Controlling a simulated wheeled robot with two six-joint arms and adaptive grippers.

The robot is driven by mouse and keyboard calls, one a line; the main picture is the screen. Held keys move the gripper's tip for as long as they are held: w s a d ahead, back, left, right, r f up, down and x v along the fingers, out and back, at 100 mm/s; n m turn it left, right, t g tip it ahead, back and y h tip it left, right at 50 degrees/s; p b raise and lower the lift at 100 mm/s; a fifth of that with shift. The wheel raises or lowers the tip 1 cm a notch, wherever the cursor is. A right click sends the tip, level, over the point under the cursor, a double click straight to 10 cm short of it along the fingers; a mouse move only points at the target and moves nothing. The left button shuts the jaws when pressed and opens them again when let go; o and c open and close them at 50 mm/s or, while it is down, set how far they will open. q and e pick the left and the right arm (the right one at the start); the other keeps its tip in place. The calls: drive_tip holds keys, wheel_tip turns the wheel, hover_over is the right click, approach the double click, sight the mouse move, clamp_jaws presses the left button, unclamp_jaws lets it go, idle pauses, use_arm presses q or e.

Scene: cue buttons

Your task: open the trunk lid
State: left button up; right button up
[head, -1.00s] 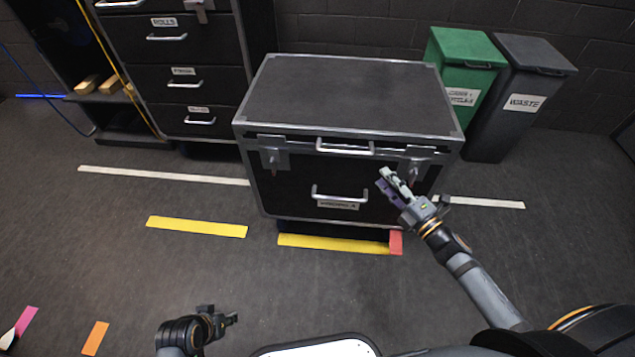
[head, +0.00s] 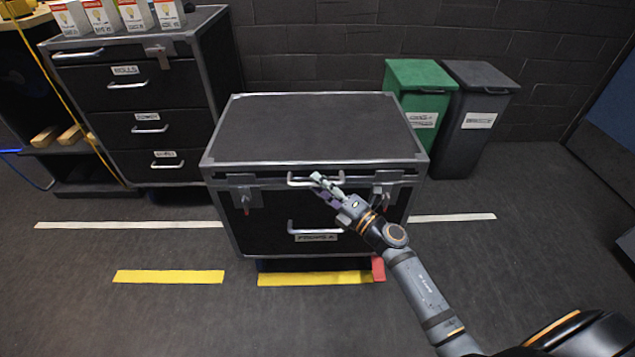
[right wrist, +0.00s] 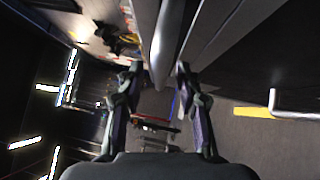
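The trunk is a black case with metal edges, and its lid (head: 315,128) lies flat and closed in the head view. A silver lid handle (head: 298,182) sits at the middle of the lid's front edge. Latches with red tips are on the front, a left one (head: 243,192) and a right one (head: 385,190). My right gripper (head: 321,185) is at the lid handle. In the right wrist view its fingers (right wrist: 158,74) are apart, with the grey handle bar (right wrist: 168,45) between them and gaps visible on both sides. My left gripper is out of view.
A lower pull handle (head: 315,227) is on the trunk's front. A drawer cabinet (head: 140,105) with several boxes on top stands left. Green (head: 420,95) and grey (head: 478,100) bins stand right. The floor in front is clear, with yellow tape (head: 168,277).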

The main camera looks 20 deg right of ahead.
drive_tip(key=shift+w+a, duration=0.3)
drive_tip(key=shift+w, duration=0.1)
drive_tip(key=shift+c, duration=0.3)
clamp_jaws()
